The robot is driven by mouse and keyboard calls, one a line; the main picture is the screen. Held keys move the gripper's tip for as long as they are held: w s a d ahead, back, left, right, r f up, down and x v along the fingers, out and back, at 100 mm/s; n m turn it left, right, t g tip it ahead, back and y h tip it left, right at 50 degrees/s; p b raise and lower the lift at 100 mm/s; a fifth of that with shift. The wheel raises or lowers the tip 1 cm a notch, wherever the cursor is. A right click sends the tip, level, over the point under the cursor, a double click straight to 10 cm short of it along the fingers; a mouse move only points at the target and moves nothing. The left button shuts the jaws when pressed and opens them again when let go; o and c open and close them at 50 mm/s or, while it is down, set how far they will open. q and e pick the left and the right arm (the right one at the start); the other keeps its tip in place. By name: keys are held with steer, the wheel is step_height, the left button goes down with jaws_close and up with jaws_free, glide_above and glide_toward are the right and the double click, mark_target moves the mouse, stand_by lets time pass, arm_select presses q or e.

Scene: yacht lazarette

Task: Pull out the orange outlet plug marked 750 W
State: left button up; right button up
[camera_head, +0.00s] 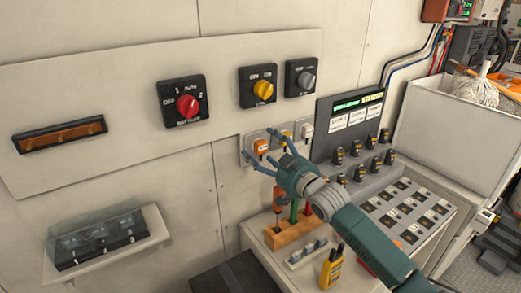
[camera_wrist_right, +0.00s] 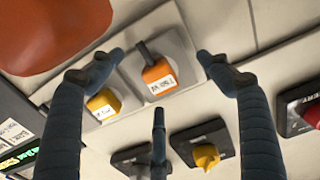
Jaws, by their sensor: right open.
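The orange plug (camera_head: 260,147) sits in the leftmost of a row of wall outlets. In the right wrist view the orange plug (camera_wrist_right: 159,77) has a white label, upside down and too small to read surely, and a dark cord end. My right gripper (camera_head: 263,150) is open at the outlets, its fingers spread around the orange plug without gripping it. In the wrist view the gripper (camera_wrist_right: 160,62) has one fingertip on each side of the plug and a third finger below. My left gripper is not in view.
A yellow plug (camera_wrist_right: 103,103) is close beside the orange one, near a fingertip. A white plug (camera_head: 307,129) is further right. Rotary switches (camera_head: 187,104) are above. An orange tool holder (camera_head: 296,232) with screwdrivers stands below my wrist. A blurred orange-red shape (camera_wrist_right: 50,30) fills the wrist view's upper left.

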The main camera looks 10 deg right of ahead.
stand_by(0.3)
jaws_close()
steer(key=shift+c, duration=2)
jaws_free()
steer(key=shift+s+d, duration=0.1)
steer(key=shift+s, duration=0.1)
steer(key=v, duration=1.1)
steer(key=shift+s, duration=0.3)
